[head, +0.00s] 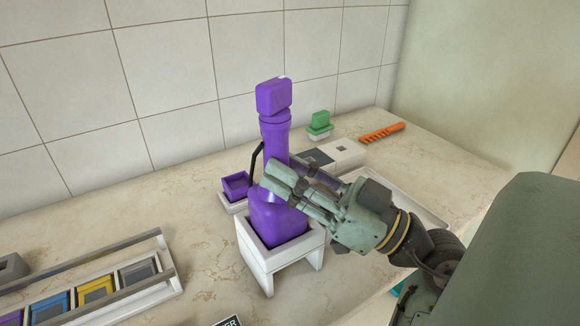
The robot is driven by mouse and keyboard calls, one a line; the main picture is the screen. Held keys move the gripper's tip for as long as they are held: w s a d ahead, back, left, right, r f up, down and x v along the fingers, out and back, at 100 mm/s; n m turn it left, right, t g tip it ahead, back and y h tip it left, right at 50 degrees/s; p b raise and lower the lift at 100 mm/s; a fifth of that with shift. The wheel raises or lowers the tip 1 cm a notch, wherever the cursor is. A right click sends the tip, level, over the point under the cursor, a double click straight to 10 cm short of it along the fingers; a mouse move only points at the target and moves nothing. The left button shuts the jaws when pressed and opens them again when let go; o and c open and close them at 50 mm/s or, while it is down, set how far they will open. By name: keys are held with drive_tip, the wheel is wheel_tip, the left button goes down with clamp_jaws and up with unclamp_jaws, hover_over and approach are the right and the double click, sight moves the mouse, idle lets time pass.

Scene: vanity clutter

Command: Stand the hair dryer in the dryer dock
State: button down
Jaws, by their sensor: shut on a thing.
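The purple hair dryer (275,135) is upright, with a blocky head at the top and a wide lower part. Its lower end is within the rim of the white dryer dock (255,262), a square open-topped stand on legs. I cannot tell whether it rests on the dock's bottom. My gripper (288,180) reaches in from the right and is shut on the dryer's middle, just above the wide part. My fingers hide some of the dryer there. A black curved piece (255,160) shows at the dryer's left side.
A small purple box (236,186) on a white base stands behind the dock. A white and grey block (335,155), a green item (320,121) and an orange comb (381,132) lie farther back. A railed rack of coloured squares (120,293) is front left. A partly cropped black label (227,321) lies in front.

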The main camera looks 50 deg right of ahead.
idle(0.3)
drive_tip(key=c, duration=1.2)
unclamp_jaws()
drive_tip(key=shift+f, duration=0.1)
drive_tip(key=v, duration=1.2)
